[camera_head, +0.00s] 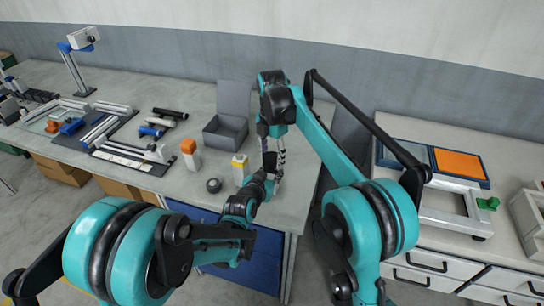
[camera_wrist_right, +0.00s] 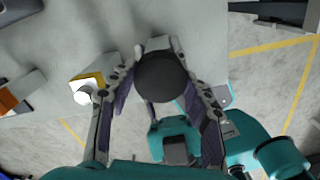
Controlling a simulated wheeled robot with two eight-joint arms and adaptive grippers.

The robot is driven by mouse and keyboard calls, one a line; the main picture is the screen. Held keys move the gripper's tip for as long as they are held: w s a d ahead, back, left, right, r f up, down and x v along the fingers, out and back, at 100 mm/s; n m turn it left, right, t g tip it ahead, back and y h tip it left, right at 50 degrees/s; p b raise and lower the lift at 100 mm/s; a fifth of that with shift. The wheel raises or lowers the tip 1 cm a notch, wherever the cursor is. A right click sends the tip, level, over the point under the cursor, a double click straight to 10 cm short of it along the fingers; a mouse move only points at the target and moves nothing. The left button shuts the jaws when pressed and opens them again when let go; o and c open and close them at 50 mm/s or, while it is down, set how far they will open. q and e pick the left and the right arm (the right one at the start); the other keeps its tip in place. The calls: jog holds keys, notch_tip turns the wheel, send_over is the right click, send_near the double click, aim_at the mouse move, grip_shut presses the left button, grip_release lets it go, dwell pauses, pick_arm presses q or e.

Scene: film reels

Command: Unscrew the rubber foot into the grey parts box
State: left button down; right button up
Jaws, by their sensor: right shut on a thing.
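My right gripper (camera_head: 273,163) points down over the front right part of the workbench. In the right wrist view its two fingers (camera_wrist_right: 160,58) are closed on the sides of a dark round disc, which looks like the rubber foot (camera_wrist_right: 162,78). My left gripper (camera_head: 266,182) comes in low from the left and meets the right fingers. Its jaws are hidden, so I cannot tell what they hold. The grey parts box (camera_head: 223,138) stands behind and left of the grippers, lid raised, with its inside visible. What the foot is attached to is hidden.
An orange-capped bottle (camera_head: 191,156) and a small black round piece (camera_head: 214,185) are farther left. A drawer cabinet with an orange panel (camera_head: 459,163) stands right, across a gap.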

aim_at(272, 157)
jog(key=shift+n, duration=0.5)
jog(key=shift+r, duration=0.1)
jog(key=shift+r, duration=1)
jog(key=shift+r, duration=0.1)
jog(key=shift+r, duration=1.9)
pick_arm(q)
jog(key=c, duration=1)
grip_release()
